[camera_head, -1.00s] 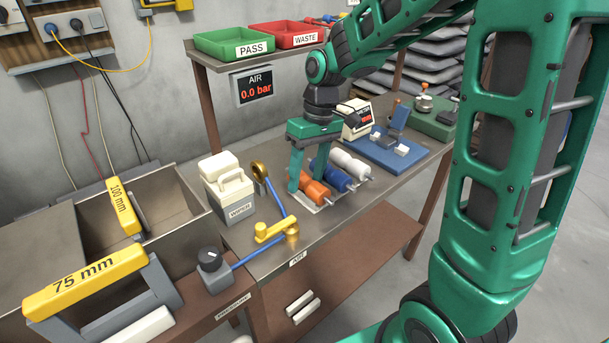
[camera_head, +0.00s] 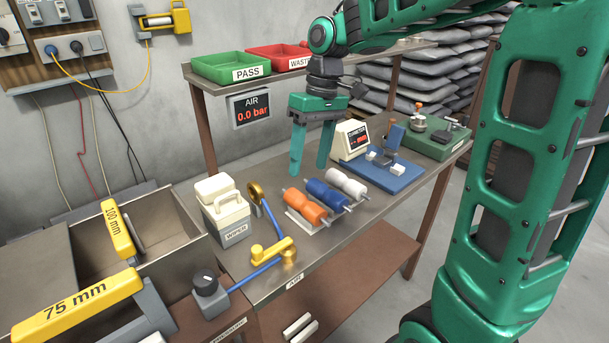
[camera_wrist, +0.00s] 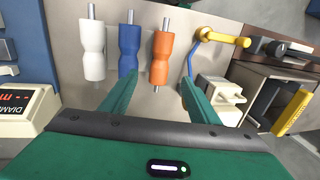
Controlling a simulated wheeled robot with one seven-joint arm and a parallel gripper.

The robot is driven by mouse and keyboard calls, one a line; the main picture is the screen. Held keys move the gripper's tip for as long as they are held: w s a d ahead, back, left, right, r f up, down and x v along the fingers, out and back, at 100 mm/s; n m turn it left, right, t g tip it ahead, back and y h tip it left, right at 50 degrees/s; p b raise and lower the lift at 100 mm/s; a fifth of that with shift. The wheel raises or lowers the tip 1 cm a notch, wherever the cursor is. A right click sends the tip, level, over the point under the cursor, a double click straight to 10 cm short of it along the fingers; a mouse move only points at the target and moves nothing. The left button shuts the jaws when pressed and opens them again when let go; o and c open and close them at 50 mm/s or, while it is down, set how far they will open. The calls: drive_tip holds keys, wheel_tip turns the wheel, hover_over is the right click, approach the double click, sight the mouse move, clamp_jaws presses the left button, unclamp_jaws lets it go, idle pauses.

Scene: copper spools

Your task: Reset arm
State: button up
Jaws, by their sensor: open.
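My green gripper (camera_head: 311,150) hangs over the workbench, its two fingers apart with nothing between them. In the wrist view my gripper (camera_wrist: 157,92) also shows open and empty. Below and in front of it, an orange spool (camera_head: 304,205), a blue spool (camera_head: 327,195) and a white spool (camera_head: 347,183) lie side by side on a small plate on the bench. In the wrist view the orange spool (camera_wrist: 162,58) lies just past the fingertips, apart from them.
A white wiper box (camera_head: 222,210) and a yellow crank fitting (camera_head: 285,250) stand left of the spools. A diameter gauge (camera_head: 351,140) and blue fixture (camera_head: 385,172) stand to the right. Green PASS (camera_head: 232,72) and red WASTE (camera_head: 280,62) trays sit on the upper shelf.

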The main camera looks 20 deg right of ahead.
drive_tip(key=shift+d+r, duration=0.1)
drive_tip(key=shift+r, duration=0.3)
drive_tip(key=s+d+f+m, duration=0.2)
drive_tip(key=s+d, duration=0.3)
drive_tip(key=s, duration=0.3)
drive_tip(key=s+d+f+m+h, duration=0.1)
drive_tip(key=s+d+f+m, duration=0.2)
drive_tip(key=s, duration=0.6)
drive_tip(key=s+d+f+m, duration=0.2)
drive_tip(key=s+d+m, duration=0.3)
drive_tip(key=s+d, duration=0.2)
drive_tip(key=shift+s+d+f+t+h, duration=0.15)
drive_tip(key=shift+s+t+h, duration=0.25)
drive_tip(key=shift+s, duration=0.3)
